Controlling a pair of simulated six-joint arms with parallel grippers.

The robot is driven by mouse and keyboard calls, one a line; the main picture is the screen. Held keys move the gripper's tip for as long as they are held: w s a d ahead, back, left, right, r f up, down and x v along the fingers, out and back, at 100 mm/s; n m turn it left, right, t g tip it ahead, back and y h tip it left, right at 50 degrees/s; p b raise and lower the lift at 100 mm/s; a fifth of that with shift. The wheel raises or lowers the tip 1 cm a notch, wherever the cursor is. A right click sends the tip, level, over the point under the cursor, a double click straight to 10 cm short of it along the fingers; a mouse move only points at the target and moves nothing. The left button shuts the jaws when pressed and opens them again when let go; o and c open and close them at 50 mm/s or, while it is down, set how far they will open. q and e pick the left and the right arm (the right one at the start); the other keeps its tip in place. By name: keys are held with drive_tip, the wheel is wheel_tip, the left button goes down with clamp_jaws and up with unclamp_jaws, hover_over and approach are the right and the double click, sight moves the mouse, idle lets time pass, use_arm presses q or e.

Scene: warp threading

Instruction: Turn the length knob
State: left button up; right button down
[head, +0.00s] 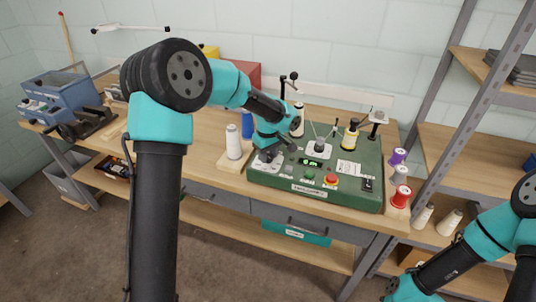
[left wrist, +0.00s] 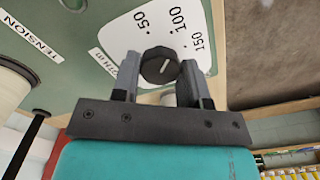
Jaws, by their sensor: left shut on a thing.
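The length knob (left wrist: 158,66) is black with a short white line, on a white dial plate (left wrist: 150,28) marked 50, 100 and 150. The line slants toward the upper right, roughly toward the 100 to 150 side. My left gripper (left wrist: 161,72) is shut on the knob, one finger on each side, in the left wrist view. In the head view the left gripper (head: 266,156) is at the left end of the green machine (head: 330,185), and it hides the knob. My right arm is at the lower right; its gripper is not visible.
A white thread cone (head: 233,142) stands left of the machine. A red button (head: 330,180), a yellow spool (head: 350,138) and guide posts are on the machine. Purple, white and red spools (head: 400,197) stand at its right. A TENSION label (left wrist: 30,36) is near the dial.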

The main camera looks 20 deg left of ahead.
sight(268, 155)
use_arm(q)
drive_tip(key=o, duration=0.9)
drive_tip(key=shift+r, duration=0.1)
wheel_tip(268, 155, up, 17)
drive_tip(key=shift+r, duration=0.15)
idle(0.4)
